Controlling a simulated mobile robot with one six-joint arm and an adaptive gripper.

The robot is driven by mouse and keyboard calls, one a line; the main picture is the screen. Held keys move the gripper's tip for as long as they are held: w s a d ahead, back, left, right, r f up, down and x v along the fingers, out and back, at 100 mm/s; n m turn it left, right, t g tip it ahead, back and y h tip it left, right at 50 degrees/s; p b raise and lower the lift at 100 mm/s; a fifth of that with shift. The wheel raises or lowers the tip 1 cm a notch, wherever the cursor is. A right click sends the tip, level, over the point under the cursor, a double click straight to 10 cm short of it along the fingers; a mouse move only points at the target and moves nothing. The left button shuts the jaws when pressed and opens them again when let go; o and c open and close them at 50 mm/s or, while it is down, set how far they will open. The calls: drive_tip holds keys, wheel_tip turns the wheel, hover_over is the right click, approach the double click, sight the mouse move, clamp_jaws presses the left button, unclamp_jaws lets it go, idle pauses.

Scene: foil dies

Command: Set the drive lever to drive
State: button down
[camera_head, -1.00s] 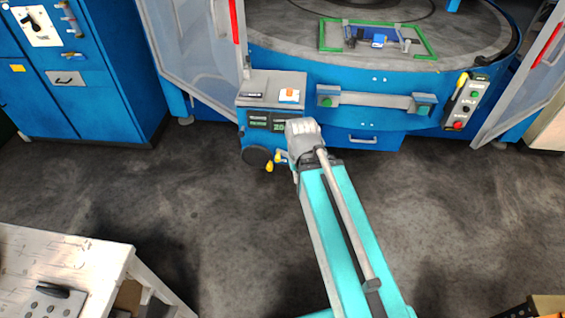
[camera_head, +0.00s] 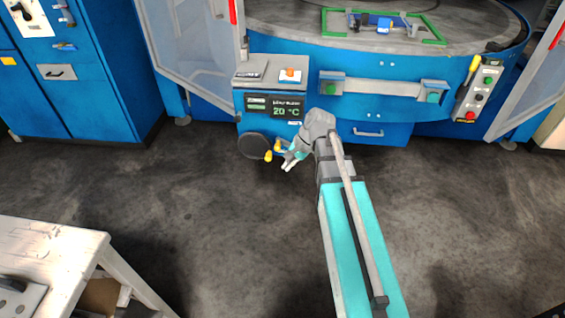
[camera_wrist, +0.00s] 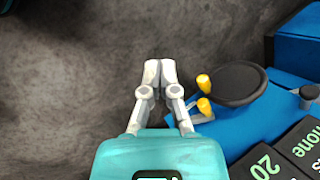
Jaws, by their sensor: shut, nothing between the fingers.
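Two small yellow-tipped levers sit at the lower front of the blue control box, beside a dark round disc (camera_head: 254,146). In the head view one yellow tip (camera_head: 268,156) is at the disc's lower edge, the other (camera_head: 278,145) just right of it. In the wrist view they show as an upper yellow knob (camera_wrist: 203,82) and a lower yellow knob (camera_wrist: 204,106). No label tells which is the drive lever. My gripper (camera_head: 289,164) is shut and empty, right of the knobs; in the wrist view its fingertips (camera_wrist: 159,68) are left of them, apparently not touching.
The control box (camera_head: 241,118) carries a display (camera_head: 274,106) reading 20 °C and an orange button (camera_head: 290,73). A button panel (camera_head: 478,92) with another yellow-topped handle (camera_head: 475,63) is at right. A white table (camera_head: 50,245) stands lower left. The floor between is clear.

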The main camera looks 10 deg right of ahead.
drive_tip(key=w+d+f+m+t+y+b, duration=0.2)
drive_tip(key=w+d+f+m+y+b, duration=0.2)
drive_tip(key=w+b, duration=0.4)
drive_tip(key=w+d+f+m+t+y+b, duration=0.2)
drive_tip(key=w+d+f+m+y+b, duration=0.2)
drive_tip(key=b, duration=1.1)
drive_tip(key=w+d+f+m, duration=0.2)
drive_tip(key=w+f+m, duration=0.2)
drive_tip(key=f+m, duration=0.1)
drive_tip(key=shift+d+f, duration=0.2)
drive_tip(key=shift+d, duration=0.05)
drive_tip(key=shift+a, duration=0.1)
drive_tip(key=b+x, duration=0.3)
drive_tip(key=x, duration=0.7)
drive_tip(key=shift+r+p, duration=2.1)
drive_tip(key=shift+r, duration=0.05)
